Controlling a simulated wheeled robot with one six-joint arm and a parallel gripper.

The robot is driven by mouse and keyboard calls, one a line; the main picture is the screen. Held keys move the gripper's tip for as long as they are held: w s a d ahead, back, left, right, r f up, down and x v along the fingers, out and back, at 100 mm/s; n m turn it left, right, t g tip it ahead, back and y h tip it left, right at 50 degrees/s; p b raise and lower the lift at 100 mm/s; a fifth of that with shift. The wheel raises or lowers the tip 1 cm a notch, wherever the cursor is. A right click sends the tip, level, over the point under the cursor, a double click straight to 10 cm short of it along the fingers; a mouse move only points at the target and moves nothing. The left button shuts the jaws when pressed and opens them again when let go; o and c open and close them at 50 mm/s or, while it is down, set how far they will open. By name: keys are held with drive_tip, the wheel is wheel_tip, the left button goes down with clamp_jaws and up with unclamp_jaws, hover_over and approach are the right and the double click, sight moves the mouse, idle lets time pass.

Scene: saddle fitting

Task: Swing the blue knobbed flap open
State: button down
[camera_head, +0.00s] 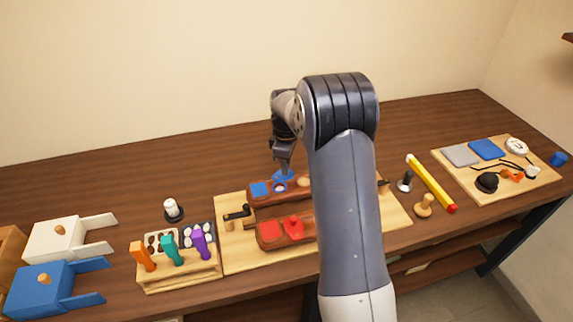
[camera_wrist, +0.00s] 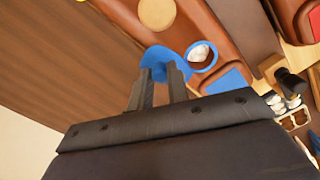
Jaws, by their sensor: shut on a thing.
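The blue flap (camera_head: 284,175) is at the far edge of the rear brown saddle piece (camera_head: 261,199), and my gripper (camera_head: 283,168) is over it. In the wrist view the flap (camera_wrist: 163,58) stands swung away from the blue ring (camera_wrist: 203,55), whose opening is uncovered and shows white contents. The fingers of my gripper (camera_wrist: 162,74) are closed at the flap; its knob is hidden between or behind the fingertips. A flat blue pad (camera_wrist: 227,83) lies beside the ring on the same piece (camera_wrist: 220,40).
A front brown piece with a red pad (camera_head: 281,230) and a red knobbed part lies close by on the light board (camera_head: 230,257). A tool rack (camera_head: 180,275) and white (camera_head: 55,238) and blue boxes (camera_head: 40,290) are farther left.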

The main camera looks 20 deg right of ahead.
drive_tip(key=shift+w, duration=0.1)
idle(0.3)
drive_tip(key=c, duration=1.3)
unclamp_jaws()
drive_tip(key=shift+c, duration=0.2)
wheel_tip(320, 180, up, 11)
drive_tip(key=b, duration=0.1)
drive_tip(key=shift+f, duration=0.2)
wheel_tip(320, 180, down, 11)
drive_tip(key=shift+r+p, duration=0.1)
drive_tip(key=shift+p, duration=0.45)
drive_tip(key=shift+r, duration=0.1)
